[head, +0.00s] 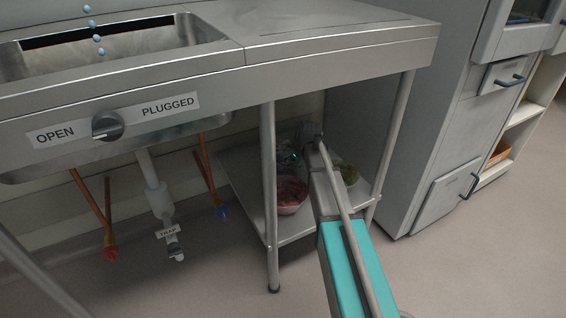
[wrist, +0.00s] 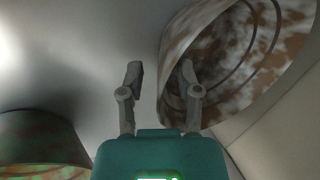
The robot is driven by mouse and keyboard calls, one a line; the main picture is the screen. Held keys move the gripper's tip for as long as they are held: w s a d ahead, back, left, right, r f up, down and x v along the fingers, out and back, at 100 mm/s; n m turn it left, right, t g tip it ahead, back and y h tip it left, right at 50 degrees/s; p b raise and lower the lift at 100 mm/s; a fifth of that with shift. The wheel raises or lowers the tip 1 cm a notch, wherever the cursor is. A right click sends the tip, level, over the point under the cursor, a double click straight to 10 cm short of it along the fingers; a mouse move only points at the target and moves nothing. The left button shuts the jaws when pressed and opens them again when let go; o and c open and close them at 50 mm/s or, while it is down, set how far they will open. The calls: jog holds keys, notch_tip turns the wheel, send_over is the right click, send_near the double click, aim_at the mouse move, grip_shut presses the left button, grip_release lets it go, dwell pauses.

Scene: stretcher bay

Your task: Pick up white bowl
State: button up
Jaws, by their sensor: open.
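A whitish bowl with brown mottling (wrist: 235,55) fills the upper right of the wrist view. My gripper (wrist: 161,75) is open, with nothing between its fingers that I can see held. Its right finger overlaps the bowl's left side in the picture, and its left finger is outside the bowl. The bowl's left edge shows between the two fingers; I cannot tell whether either finger touches it. In the head view, a pinkish-red bowl (head: 291,196) sits on the low shelf left of my arm; I cannot tell whether it is the same bowl. My fingertips are hidden there.
A green bowl (head: 348,173) stands on the shelf (head: 300,228) right of my arm; a green-patterned one shows in the wrist view (wrist: 42,140). A table leg (head: 270,200) stands in front. The steel sink counter (head: 340,38) is overhead, a grey cabinet (head: 440,130) to the right.

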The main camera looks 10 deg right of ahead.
dwell(0.6)
grip_shut()
